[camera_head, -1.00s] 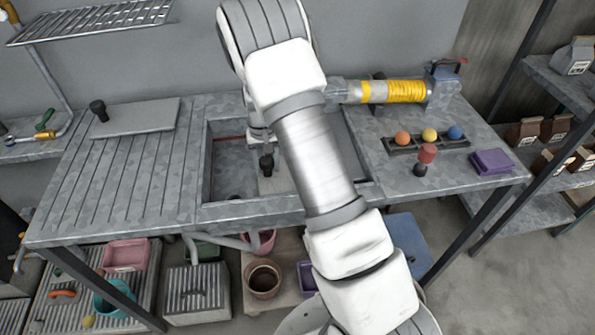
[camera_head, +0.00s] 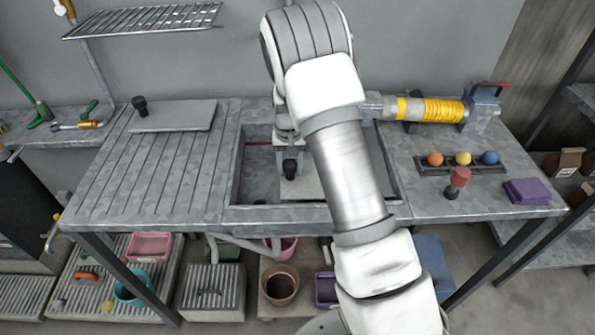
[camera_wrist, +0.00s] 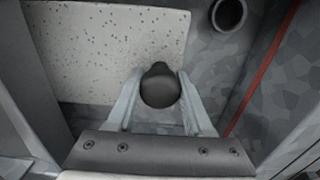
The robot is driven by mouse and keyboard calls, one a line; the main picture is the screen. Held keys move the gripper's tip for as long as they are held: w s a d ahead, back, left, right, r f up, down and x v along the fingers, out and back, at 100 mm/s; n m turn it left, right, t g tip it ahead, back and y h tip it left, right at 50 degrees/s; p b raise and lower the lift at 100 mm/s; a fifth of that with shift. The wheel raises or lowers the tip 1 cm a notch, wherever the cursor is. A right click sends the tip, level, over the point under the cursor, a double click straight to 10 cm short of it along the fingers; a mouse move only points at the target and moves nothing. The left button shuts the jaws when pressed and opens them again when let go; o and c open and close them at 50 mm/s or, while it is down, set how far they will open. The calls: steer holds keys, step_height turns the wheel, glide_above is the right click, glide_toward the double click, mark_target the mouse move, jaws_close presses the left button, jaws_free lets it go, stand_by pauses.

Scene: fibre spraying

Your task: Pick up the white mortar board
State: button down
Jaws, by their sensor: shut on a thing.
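The white speckled mortar board (camera_wrist: 112,45) fills the upper left of the wrist view, inside the grey sink. Its dark rounded knob (camera_wrist: 160,88) stands between the two fingers of my gripper (camera_wrist: 160,92), which is shut on it. In the head view the board (camera_head: 311,187) shows as a pale patch in the sink basin, partly hidden by my arm. A black knob (camera_head: 290,168) shows there below my wrist. I cannot tell whether the board touches the sink floor.
A second flat board (camera_head: 180,116) with a black knob lies on the ribbed drainboard at left. A yellow-banded cylinder (camera_head: 430,110), coloured balls (camera_head: 463,158), a red-topped piece (camera_head: 459,178) and a purple block (camera_head: 527,191) are at right.

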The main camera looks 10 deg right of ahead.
steer(key=w+a, duration=0.2)
steer(key=a, duration=0.1)
steer(key=w+a, duration=0.2)
steer(key=a, duration=0.1)
steer(key=w+a, duration=0.2)
steer(key=w, duration=0.1)
steer(key=shift+a, duration=0.4)
step_height(320, 180, up, 14)
steer(key=p, duration=0.1)
steer(key=shift+p, duration=0.35)
steer(key=shift+r, duration=0.1)
